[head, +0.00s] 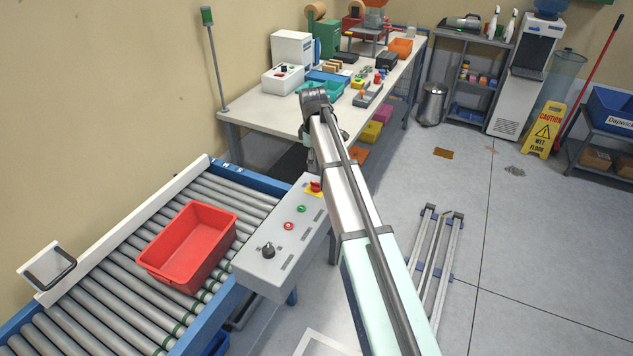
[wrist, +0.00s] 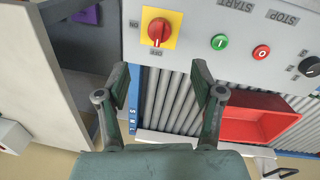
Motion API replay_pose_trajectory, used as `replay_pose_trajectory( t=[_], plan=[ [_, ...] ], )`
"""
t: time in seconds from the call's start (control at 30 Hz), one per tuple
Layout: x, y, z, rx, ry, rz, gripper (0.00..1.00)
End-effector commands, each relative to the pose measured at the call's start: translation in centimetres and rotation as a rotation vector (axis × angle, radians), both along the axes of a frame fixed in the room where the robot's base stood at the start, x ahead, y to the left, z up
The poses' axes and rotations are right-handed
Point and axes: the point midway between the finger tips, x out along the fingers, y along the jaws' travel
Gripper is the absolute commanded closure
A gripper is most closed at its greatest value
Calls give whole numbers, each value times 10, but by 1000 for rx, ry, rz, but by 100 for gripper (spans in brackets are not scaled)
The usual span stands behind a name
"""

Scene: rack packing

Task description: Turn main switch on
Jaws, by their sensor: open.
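The main switch (wrist: 158,29) is a red rotary knob on a yellow square plate, at the upper middle of the wrist view. It also shows at the far end of the grey control panel (head: 278,249) in the head view (head: 315,187). The knob is beyond the fingertips, roughly in line with the gap, with no contact visible.
A green button (wrist: 219,42), a red button (wrist: 261,52) and a black knob (wrist: 311,66) share the panel. A red bin (head: 190,245) sits on the roller conveyor (head: 95,290). A cluttered workbench (head: 265,112) stands behind; a metal frame (head: 435,255) lies on the floor.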

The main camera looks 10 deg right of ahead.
Motion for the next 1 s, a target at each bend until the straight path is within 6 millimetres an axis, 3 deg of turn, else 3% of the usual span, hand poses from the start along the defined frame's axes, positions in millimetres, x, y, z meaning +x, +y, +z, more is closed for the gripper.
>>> replay_pose_trajectory(
  t=[0.53, 0.73, 1.0],
  plan=[
    [8, -4, -94, 0, 2, 0, 33],
    [10, -5, -112, 0, 0, 0, 33],
    [10, -5, -117, 0, -1, 0, 33]
  ],
)
